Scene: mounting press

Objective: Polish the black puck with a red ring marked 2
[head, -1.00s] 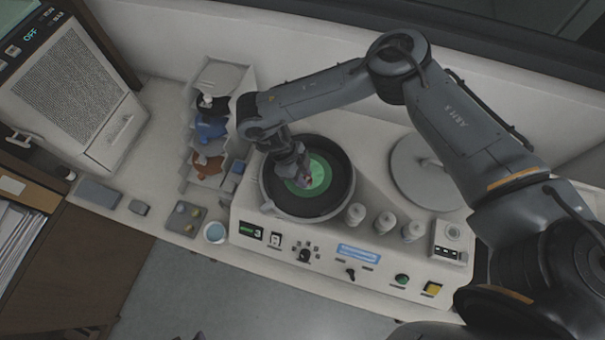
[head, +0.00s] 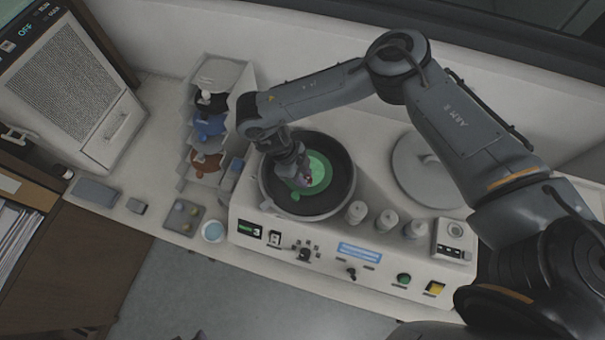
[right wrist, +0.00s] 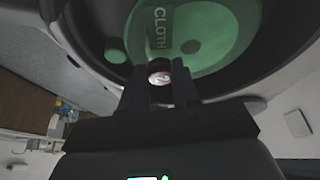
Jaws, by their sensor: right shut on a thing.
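My right gripper (head: 303,181) is over the round polishing wheel of the machine. In the right wrist view the right gripper (right wrist: 160,86) is shut on a small round puck (right wrist: 159,77) with a pale top and a reddish mark. The puck is at the near edge of the green cloth (right wrist: 205,30), which is labelled CLOTH. I cannot tell whether the puck touches the cloth. The green cloth disc (head: 319,172) sits inside a dark bowl (head: 335,200). My left gripper is not in view.
A control panel with a display (head: 251,228), knobs and a green button (head: 403,279) runs along the front. Several white bottles (head: 357,212) stand beside the bowl.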

